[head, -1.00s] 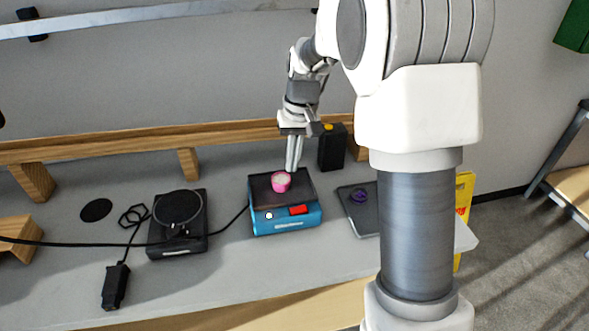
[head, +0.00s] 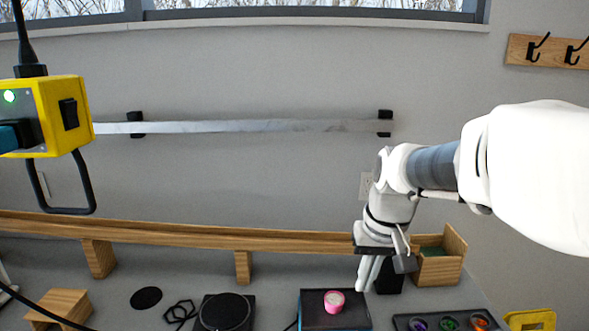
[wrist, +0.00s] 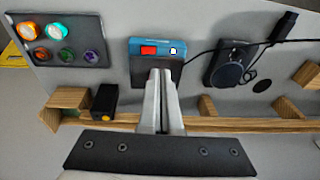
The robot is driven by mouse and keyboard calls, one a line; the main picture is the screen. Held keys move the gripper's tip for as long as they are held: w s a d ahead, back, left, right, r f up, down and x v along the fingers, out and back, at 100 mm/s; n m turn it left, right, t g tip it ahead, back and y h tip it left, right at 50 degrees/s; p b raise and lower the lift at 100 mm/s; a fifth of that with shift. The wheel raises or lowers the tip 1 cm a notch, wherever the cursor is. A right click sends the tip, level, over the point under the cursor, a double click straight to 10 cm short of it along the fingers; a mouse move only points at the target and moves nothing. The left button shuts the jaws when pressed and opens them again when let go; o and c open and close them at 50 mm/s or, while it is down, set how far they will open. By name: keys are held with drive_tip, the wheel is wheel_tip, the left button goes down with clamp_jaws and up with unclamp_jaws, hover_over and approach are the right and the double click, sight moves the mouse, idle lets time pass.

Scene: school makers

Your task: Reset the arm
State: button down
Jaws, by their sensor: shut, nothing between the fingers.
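My gripper (head: 364,290) is in the right half of the head view, with its fingers pointing down and together. It is shut and empty. It hangs near the right side of the dark-topped device (head: 318,318) that carries a small pink round thing (head: 334,301). In the wrist view my gripper (wrist: 160,74) shows its two long fingers side by side. They overlap the blue device with the red button (wrist: 149,50), and the pink thing is not visible there. I cannot tell the exact gap between the fingertips and the device.
A wooden ledge (head: 190,232) runs along the back of the bench. A wooden box (head: 437,268) and a black block (head: 390,278) stand near my gripper. A tray (head: 405,322) holds coloured round pieces. A yellow unit (head: 62,100) hangs at the left.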

drive_tip(key=s+d+r+t+h, duration=0.1)
drive_tip(key=s+r+t, duration=0.2)
drive_tip(key=s, duration=1.3)
drive_tip(key=shift+s+r+t+p, duration=0.2)
drive_tip(key=shift+s+t+p, duration=0.15)
drive_tip(key=shift+p, duration=0.1)
